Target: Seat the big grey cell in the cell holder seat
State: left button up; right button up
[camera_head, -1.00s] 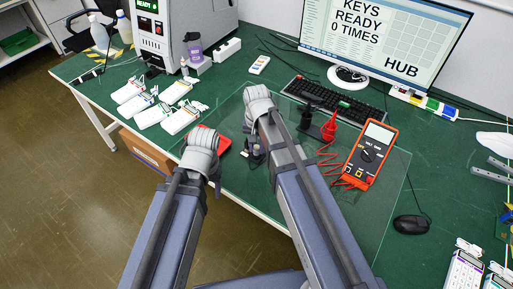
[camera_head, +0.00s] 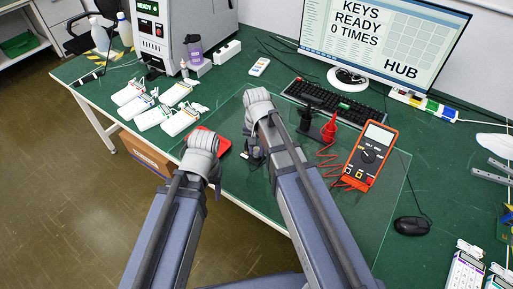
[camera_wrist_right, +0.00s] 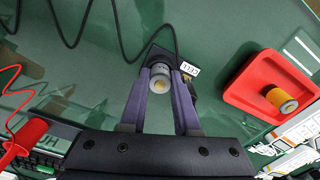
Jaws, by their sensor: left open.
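In the right wrist view, the big grey cell (camera_wrist_right: 160,77) is between the tips of my right gripper (camera_wrist_right: 161,84), whose fingers close in on its sides. Its pale round end faces the camera. I cannot tell whether the cell touches the seat. In the head view, my right gripper (camera_head: 255,150) is mostly hidden below its wrist, over the glass-like mat. My left gripper (camera_head: 203,158) is open, left of it, its fingers largely hidden by its wrist.
A red tray (camera_wrist_right: 235,90) holds another cell (camera_wrist_right: 281,99) with an orange band, close to the holder. The red multimeter (camera_head: 370,155), its leads, a black keyboard (camera_head: 340,103) and a mouse (camera_head: 411,225) lie to the right. Several white devices (camera_head: 160,105) lie at left.

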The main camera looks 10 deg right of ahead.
aim_at(256, 148)
notch_tip(256, 148, up, 12)
jog(key=p, duration=1.2)
jog(key=s+a+n, duration=0.2)
jog(key=s+n, duration=0.2)
jog(key=s, duration=0.3)
jog(key=s+a+n+h, duration=0.1)
jog(key=s+a+n, duration=0.2)
jog(key=s, duration=0.3)
jog(key=shift+s+a+r+n, duration=0.25)
jog(key=shift+s+n, duration=0.1)
jog(key=shift+n, duration=0.45)
